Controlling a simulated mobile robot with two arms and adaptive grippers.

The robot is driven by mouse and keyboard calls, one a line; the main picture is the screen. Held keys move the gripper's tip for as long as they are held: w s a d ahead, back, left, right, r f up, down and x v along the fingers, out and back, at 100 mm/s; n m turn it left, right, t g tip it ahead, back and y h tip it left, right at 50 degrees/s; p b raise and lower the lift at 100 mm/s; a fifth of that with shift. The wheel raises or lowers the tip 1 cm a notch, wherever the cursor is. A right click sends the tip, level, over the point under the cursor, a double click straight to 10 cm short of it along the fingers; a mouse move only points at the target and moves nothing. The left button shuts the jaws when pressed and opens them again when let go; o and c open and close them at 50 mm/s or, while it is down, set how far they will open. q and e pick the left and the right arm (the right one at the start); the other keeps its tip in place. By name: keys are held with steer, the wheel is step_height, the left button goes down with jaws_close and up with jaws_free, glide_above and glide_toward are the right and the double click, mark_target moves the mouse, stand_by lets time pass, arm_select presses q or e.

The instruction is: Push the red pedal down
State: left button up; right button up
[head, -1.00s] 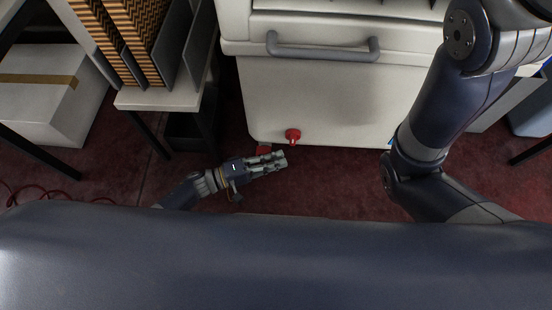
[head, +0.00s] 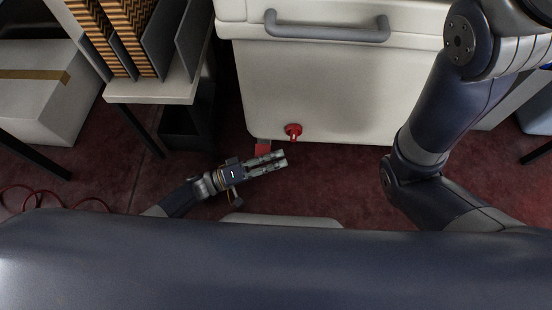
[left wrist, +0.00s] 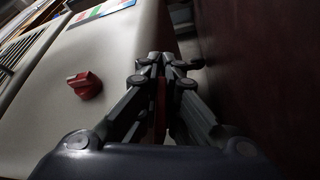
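The red pedal (head: 263,149) sticks out at floor level from the bottom of the white cabinet (head: 340,100) in the head view. My left gripper (head: 285,158) is low over the floor, just in front of the pedal, its fingers pointing right along the cabinet's front. Its fingers look shut, with tips close together in the left wrist view (left wrist: 162,60). A thin red strip shows between the finger links there; I cannot tell whether it is the pedal or whether they touch. My right gripper is out of view; only my right arm shows.
A red knob (head: 293,131) sits low on the cabinet front, near my left fingertips, and a grey handle (head: 326,29) is higher up. A side table (head: 155,92) with folders and a white box (head: 45,90) stand left. Red carpet (head: 335,180) is clear in front.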

arm_select(q)
steer(key=o, duration=0.4)
